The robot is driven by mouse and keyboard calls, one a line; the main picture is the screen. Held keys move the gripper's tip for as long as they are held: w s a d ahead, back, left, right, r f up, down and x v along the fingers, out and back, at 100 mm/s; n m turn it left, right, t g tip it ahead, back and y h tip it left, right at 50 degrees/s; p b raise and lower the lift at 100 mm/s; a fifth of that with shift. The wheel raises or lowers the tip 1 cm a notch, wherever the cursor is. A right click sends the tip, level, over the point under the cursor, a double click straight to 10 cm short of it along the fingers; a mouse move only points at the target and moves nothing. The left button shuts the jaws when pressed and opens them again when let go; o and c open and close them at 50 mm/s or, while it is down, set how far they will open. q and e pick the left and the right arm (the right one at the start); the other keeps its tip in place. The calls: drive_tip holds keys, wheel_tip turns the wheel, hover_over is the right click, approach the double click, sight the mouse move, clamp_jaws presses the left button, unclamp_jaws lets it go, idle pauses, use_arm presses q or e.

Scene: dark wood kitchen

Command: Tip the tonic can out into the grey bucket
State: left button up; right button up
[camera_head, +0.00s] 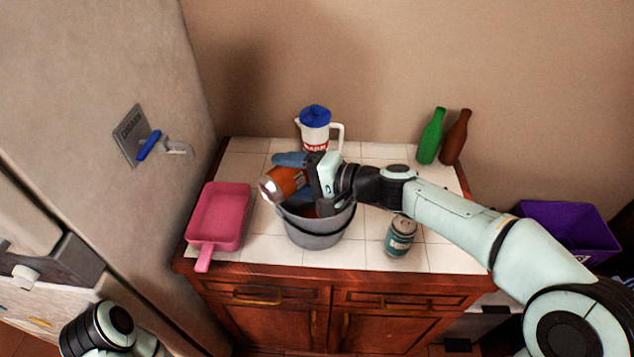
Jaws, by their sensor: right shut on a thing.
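The grey bucket (318,234) stands on the tiled counter, in the middle near the front edge. My right gripper (286,176) is above it, its blue fingers shut on an orange can (285,182). The can is tilted well over, its silver end pointing left and slightly down, near the bucket's left rim. Its label is not readable, so I cannot confirm by print that it is the tonic can. The gripper hides part of the bucket's opening, and I cannot see anything flowing out. Of my left arm only a link shows at the lower left; its gripper is out of view.
A pink pan (219,216) lies left of the bucket and a teal can (400,235) stands to its right. A white jug (315,134) with a blue lid stands behind. Green (430,138) and brown (455,138) bottles stand at the back right. A purple bin (567,228) is far right.

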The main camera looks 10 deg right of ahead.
use_arm(q)
drive_tip(key=shift+s+d+f+b, duration=0.25)
drive_tip(key=shift+s+f+b, duration=0.05)
drive_tip(key=shift+f+b, duration=0.25)
drive_tip(key=shift+s+d+f+b, duration=0.2)
drive_tip(key=shift+s+f+b, duration=0.05)
drive_tip(key=shift+f+b, duration=0.25)
use_arm(e)
drive_tip(key=shift+w+d+f+m+y, duration=0.1)
drive_tip(key=shift+f+m+y, duration=0.25)
drive_tip(key=shift+m+y, duration=0.25)
use_arm(q)
drive_tip(key=shift+s+d+f, duration=0.25)
drive_tip(key=shift+d+f, duration=0.1)
drive_tip(key=shift+d, duration=0.1)
use_arm(e)
drive_tip(key=shift+d+r+m+y, duration=0.15)
drive_tip(key=shift+r+m+y, duration=0.2)
drive_tip(key=shift+m, duration=0.35)
